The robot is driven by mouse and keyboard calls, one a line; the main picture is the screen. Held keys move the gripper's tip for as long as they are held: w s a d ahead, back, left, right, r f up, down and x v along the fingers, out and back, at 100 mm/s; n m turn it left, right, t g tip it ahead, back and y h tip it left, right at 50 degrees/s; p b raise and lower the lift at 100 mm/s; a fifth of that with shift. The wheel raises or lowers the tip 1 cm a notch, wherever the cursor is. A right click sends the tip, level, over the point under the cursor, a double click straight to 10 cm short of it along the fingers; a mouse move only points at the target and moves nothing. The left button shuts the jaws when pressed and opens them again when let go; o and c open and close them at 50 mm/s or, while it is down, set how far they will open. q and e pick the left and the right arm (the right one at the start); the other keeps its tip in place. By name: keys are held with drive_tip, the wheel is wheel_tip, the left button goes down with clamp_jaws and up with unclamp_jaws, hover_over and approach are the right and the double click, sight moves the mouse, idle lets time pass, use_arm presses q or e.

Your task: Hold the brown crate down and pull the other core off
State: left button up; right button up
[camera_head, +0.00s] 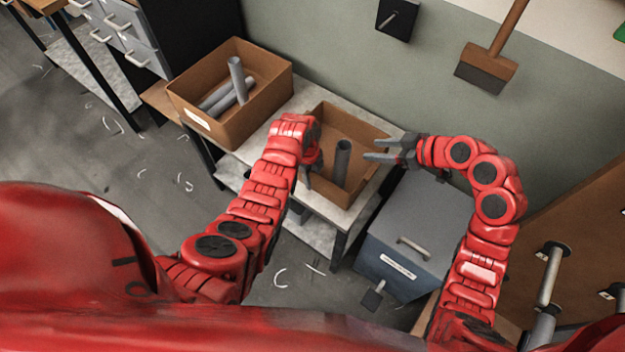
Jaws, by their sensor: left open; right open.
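The near brown crate (368,187) sits on a light bench, partly hidden by my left arm. A single grey core (341,163) stands upright inside it. My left gripper (310,182) is open at the crate's left side, pointing down; its fingers are mostly hidden by my own wrist. Whether it touches the crate wall, I cannot tell. My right gripper (372,150) is open and empty above the crate's right rim. Its fingers point left toward the core, apart from it. A second brown crate (187,104) to the left holds several grey cores (237,80), one upright and others lying.
The bench (255,140) carries both crates. A blue-grey box (425,225) with a handle stands right of the bench. A brush (487,68) hangs on the wall behind. At the right, a brown panel (575,210) has metal bars. White scraps litter the floor.

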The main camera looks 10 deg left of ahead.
use_arm(q)
drive_tip(key=shift+s+f, duration=0.1)
drive_tip(key=shift+f, duration=0.35)
drive_tip(key=shift+d, duration=0.1)
clamp_jaws()
idle(1.1)
